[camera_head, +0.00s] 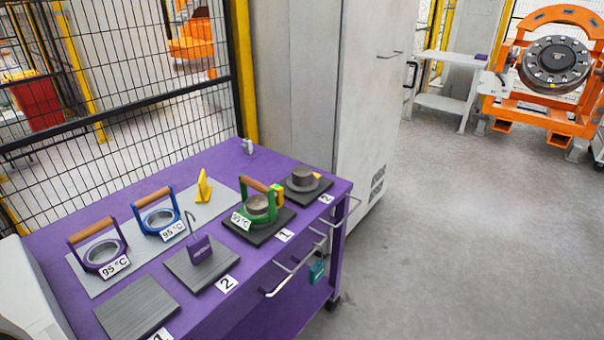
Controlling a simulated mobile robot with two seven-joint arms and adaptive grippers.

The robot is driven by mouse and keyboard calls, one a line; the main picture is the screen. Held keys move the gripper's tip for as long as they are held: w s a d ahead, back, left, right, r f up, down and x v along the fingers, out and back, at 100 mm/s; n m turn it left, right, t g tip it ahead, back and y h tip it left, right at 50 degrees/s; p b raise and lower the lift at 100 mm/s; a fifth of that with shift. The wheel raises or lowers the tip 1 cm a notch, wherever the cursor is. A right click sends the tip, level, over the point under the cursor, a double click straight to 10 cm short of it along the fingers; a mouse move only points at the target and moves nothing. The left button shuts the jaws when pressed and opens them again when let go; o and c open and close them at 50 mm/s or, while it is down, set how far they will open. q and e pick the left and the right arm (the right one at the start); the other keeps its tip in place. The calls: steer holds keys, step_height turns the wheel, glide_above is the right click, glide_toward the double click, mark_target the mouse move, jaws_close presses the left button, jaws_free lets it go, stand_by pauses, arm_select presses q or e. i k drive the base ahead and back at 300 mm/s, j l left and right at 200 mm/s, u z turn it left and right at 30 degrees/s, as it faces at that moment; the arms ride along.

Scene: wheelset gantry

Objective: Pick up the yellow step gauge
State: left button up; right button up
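The yellow step gauge (203,187) stands upright on a light grey mat (187,203) near the back of the purple table (85,214). It looks like a thin yellow piece on a small foot. It is right of the blue-framed ring (159,220) with a wooden handle, and apart from it. Nothing covers the gauge in this view. Neither of my grippers shows in the head view.
A purple-framed ring (101,250) is at left on the mat. A green-framed ring (257,207) and a dark cylinder (304,178) stand on dark plates at right. A purple padlock-like piece (201,249) sits in front of the gauge. A mesh fence (130,97) rises behind.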

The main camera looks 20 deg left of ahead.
mark_target(278, 190)
steer(key=u, duration=0.45)
steer(key=i+l+u, duration=0.1)
steer(key=u, duration=0.4)
steer(key=l+u, duration=0.15)
steer(key=u, duration=0.3)
steer(key=i+l+u, duration=0.1)
steer(key=l+u, duration=0.2)
steer(key=l, duration=0.15)
steer(key=l+u, duration=0.65)
steer(key=l, duration=1.75)
steer(key=k+u, duration=0.05)
